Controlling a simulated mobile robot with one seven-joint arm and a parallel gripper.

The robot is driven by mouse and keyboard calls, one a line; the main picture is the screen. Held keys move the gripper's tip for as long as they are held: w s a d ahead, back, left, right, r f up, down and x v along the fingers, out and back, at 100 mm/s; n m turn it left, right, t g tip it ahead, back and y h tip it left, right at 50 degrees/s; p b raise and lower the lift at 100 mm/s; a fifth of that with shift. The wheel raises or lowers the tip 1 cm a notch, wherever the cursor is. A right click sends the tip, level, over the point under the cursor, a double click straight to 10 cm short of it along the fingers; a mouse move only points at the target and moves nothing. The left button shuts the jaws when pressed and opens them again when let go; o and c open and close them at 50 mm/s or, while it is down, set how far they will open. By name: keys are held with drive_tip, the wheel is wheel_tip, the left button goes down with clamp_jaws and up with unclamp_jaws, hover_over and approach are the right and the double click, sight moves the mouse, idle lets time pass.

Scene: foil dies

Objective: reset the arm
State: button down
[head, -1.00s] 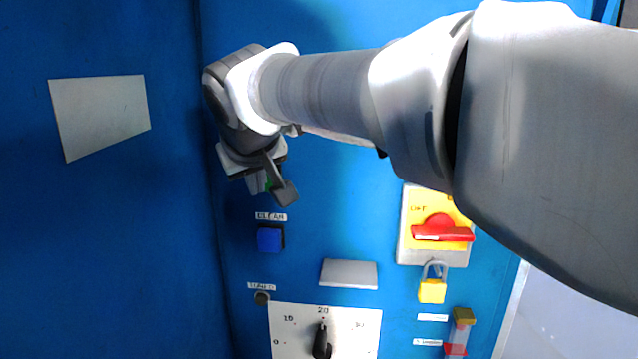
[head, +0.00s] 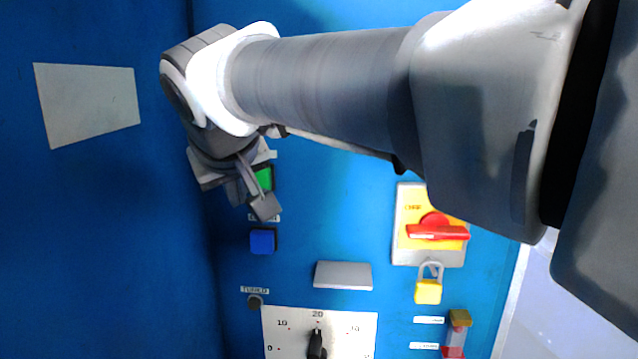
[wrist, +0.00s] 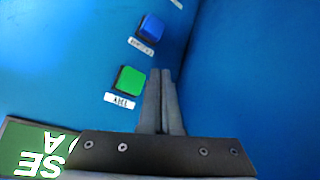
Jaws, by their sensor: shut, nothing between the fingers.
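My gripper (head: 262,205) is at the upper left of the blue panel in the head view, just left of and partly in front of the green button (head: 265,179). In the wrist view my gripper (wrist: 160,72) shows its two fingers together, with nothing between them. There the green button (wrist: 129,80) lies just left of the fingertips, with a white label below it. The blue button (head: 263,241) sits below the gripper in the head view; its label is partly hidden by the fingers. The blue button (wrist: 151,27) also shows beyond the fingertips in the wrist view.
A red rotary switch (head: 437,229) on a yellow plate has a yellow padlock (head: 428,291) under it. A dial plate (head: 345,330) with a black knob (head: 317,344) is at the bottom. A side wall (head: 100,220) stands close on the left. A green sign (wrist: 25,140) is in the wrist view.

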idle(0.4)
drive_tip(key=s+d+f+m+g+h, duration=0.15)
drive_tip(key=s+d+f, duration=0.3)
drive_tip(key=d, duration=0.55)
drive_tip(key=s+d+f+m+g+h, duration=0.1)
drive_tip(key=s+d+f+m, duration=0.3)
drive_tip(key=d, duration=0.6)
drive_tip(key=s+d+f+m+g, duration=0.1)
drive_tip(key=s+d+f, duration=0.6)
drive_tip(key=f, duration=0.4)
drive_tip(key=shift+s, duration=0.9)
drive_tip(key=shift+s+a, duration=0.1)
drive_tip(key=shift+a, duration=0.05)
